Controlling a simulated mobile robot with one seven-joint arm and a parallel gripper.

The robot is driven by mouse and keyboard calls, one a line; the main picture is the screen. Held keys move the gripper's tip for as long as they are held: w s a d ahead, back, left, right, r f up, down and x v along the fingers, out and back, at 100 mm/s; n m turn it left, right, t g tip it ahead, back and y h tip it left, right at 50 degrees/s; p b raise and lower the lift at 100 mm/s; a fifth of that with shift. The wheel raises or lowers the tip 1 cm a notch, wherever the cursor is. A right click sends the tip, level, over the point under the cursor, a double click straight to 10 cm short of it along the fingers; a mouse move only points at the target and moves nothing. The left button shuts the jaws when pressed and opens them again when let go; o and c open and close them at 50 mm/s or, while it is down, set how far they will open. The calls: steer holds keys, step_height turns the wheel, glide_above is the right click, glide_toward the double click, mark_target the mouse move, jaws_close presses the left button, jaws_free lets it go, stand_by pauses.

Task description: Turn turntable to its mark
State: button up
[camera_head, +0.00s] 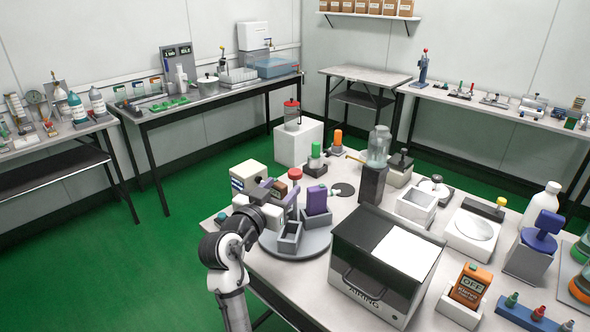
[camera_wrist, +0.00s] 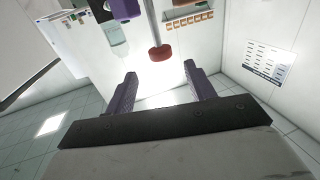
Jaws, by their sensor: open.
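The turntable (camera_head: 308,248) is a round grey disc at the near left edge of the bench in the head view. It carries an open grey box and an upright purple block (camera_head: 317,200). My gripper (camera_head: 272,187) is over the turntable's back left side, its purple fingers partly lost among other items. In the wrist view my gripper (camera_wrist: 161,70) is open and empty. A red knob (camera_wrist: 161,53) on a grey post lies just beyond the fingertips, apart from them. A purple part (camera_wrist: 124,9) shows at the top. I cannot make out the turntable's mark.
A black and white box-shaped machine (camera_head: 385,262) stands close to the turntable's right. Green floor is clear on the left.

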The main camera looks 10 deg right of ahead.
mark_target(292, 176)
steer(key=p+x, duration=0.1)
steer(key=x, duration=0.7)
steer(key=shift+w+p, duration=0.15)
steer(key=shift+p, duration=0.15)
jaws_close()
